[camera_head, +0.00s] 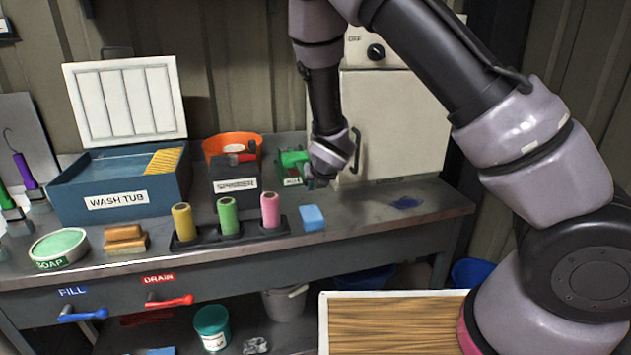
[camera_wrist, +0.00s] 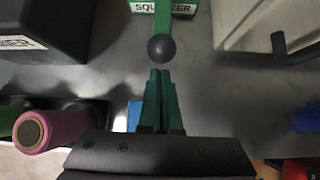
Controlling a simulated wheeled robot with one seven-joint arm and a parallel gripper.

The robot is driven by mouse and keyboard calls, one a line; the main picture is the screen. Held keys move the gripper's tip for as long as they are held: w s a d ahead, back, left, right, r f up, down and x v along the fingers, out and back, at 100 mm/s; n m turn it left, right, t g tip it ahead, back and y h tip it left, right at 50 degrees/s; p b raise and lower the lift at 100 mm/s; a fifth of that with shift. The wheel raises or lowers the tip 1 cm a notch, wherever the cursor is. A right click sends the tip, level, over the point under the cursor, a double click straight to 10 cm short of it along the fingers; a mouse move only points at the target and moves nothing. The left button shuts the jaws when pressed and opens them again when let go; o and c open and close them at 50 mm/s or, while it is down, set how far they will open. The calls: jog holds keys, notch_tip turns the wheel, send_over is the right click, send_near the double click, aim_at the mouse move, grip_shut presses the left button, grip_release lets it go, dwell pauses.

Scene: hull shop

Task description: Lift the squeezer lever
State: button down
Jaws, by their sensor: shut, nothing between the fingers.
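The green squeezer (camera_head: 291,158) stands on the bench, partly behind my wrist in the head view. In the wrist view its label (camera_wrist: 166,7) shows at the top edge, with a green lever (camera_wrist: 162,22) ending in a dark ball knob (camera_wrist: 161,48). My gripper (camera_wrist: 160,72) is shut and empty, its green fingers pointing at the knob. The fingertips appear just short of the knob; whether they touch it, or their height against it, I cannot tell. In the head view my gripper (camera_head: 316,181) is beside the squeezer's right front, its fingers mostly hidden.
A dark labelled box (camera_head: 234,188) stands left of the squeezer. A cream cabinet (camera_head: 405,125) with a dark handle (camera_wrist: 292,50) is at right. The bench's right side is mostly clear.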

jog(key=shift+x, duration=1.5)
jog(key=shift+r, duration=0.1)
